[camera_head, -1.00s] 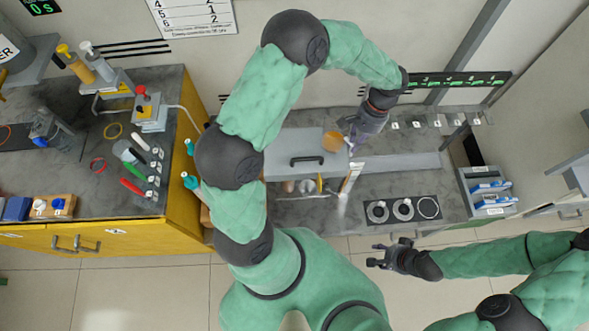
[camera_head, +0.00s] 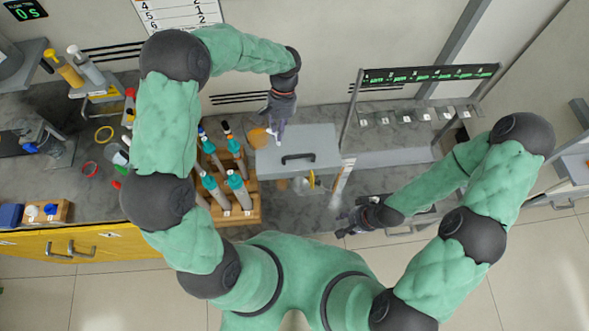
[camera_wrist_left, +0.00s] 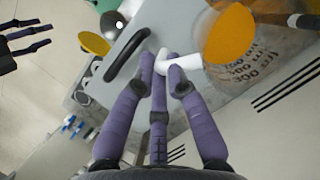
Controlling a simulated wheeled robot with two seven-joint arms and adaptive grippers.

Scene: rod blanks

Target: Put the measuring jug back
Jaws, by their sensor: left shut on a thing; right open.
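The measuring jug shows in the left wrist view (camera_wrist_left: 250,68) as a clear vessel with printed marks and an orange top surface. In the head view its orange round top (camera_head: 257,138) is at the left end of a grey box-like top with a dark handle (camera_head: 315,140). My left gripper (camera_head: 277,132) is shut on the jug's white handle (camera_wrist_left: 183,63), just right of the jug. Whether the jug touches the surface below is hidden. My right gripper (camera_head: 352,222) is open and empty near the bench's front edge.
A post-mounted frame with a green display (camera_head: 430,75) stands at the back right. A yellow disc (camera_head: 311,179) sits in front of the grey box.

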